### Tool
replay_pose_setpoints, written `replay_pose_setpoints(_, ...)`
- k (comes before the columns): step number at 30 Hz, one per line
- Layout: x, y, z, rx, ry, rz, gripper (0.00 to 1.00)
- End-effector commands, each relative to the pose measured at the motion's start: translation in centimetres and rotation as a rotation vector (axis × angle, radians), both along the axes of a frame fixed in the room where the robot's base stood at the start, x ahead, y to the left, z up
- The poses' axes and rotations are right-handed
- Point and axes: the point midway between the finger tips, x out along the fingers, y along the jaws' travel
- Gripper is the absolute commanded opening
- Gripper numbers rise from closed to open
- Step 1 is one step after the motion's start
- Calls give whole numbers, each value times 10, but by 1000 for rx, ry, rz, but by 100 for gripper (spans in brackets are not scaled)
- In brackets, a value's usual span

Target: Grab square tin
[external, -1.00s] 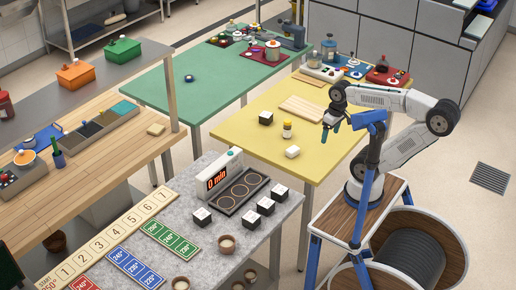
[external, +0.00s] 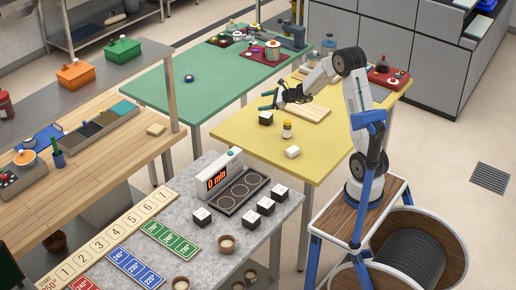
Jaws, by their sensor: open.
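A small dark square block with a pale top (external: 266,118), which may be the square tin, sits on the yellow table (external: 235,136) near its left edge. My gripper (external: 268,100) is open and empty. Similar white-topped dark blocks (external: 202,217) stand on the grey stone counter.
A wooden board (external: 305,113) lies under my arm. A red tray (external: 388,78) is at the back right.

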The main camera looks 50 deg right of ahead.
Motion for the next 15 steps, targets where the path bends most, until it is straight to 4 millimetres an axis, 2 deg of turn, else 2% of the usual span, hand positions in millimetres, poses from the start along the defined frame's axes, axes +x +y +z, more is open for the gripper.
replay_pose_setpoints(1,8,-23,-19,55,24,-85,80)
replay_pose_setpoints(3,15,-47,-38,119,45,-185,80)
replay_pose_setpoints(6,20,-70,-56,178,62,-278,80)
replay_pose_setpoints(9,22,-79,-65,203,70,-317,80)
replay_pose_setpoints(15,22,-80,-89,207,72,-322,80)
